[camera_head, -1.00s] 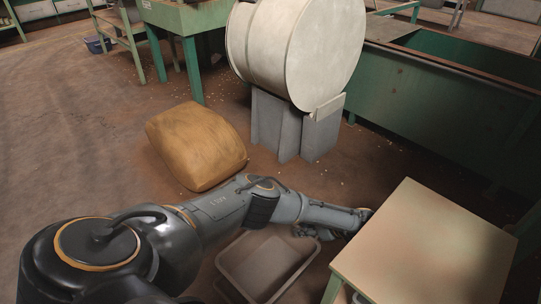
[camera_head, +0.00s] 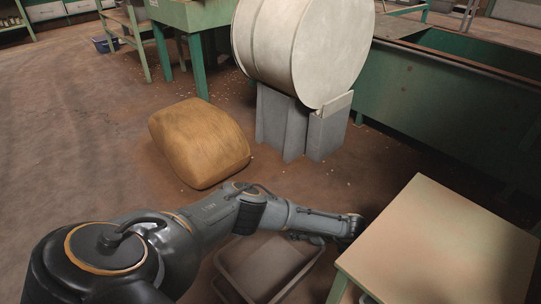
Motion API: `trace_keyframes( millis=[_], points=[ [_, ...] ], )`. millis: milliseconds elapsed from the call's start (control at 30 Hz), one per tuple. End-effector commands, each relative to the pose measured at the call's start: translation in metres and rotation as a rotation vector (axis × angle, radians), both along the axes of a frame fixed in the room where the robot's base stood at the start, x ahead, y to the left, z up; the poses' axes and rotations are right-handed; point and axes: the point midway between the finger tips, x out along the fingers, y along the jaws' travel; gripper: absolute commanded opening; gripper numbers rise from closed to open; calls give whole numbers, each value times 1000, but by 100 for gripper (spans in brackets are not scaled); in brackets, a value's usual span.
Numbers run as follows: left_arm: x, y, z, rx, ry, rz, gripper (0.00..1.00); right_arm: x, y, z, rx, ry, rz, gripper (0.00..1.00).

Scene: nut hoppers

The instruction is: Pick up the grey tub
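The grey tub (camera_head: 264,264) stands on the floor at the lower middle, left of the low table. It looks open-topped, and my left forearm crosses over its far side and hides that part. My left gripper (camera_head: 338,236) is at the far right end of the arm, past the tub's far right corner and close to the table's edge. It appears apart from the tub. Its fingers are dark and small, so I cannot tell whether they are open or shut. My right gripper is not in view.
A pale-topped table (camera_head: 440,250) stands close at the right. A brown sack (camera_head: 199,142) lies on the floor beyond my arm. A large pale drum (camera_head: 300,45) on grey supports and a green hopper (camera_head: 445,110) stand behind. Floor at the left is clear.

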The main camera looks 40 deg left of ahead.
Motion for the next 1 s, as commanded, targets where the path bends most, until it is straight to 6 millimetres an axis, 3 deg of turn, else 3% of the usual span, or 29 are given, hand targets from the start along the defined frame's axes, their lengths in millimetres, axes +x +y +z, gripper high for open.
trace_keyframes(
  millis=[100, 233, 267, 767, 1000],
  points=[
    [0, 0, 1, 0, 0, 0, 28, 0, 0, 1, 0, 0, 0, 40],
    [0, 0, 1, 0, 0, 0, 2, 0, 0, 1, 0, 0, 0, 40],
    [0, 0, 1, 0, 0, 0, 0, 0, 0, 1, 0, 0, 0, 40],
    [0, 0, 3, 2, 1, 1, 0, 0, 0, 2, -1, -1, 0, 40],
    [1, 1, 17, 3, -1, 0, 0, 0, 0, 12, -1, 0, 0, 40]
  ],
)
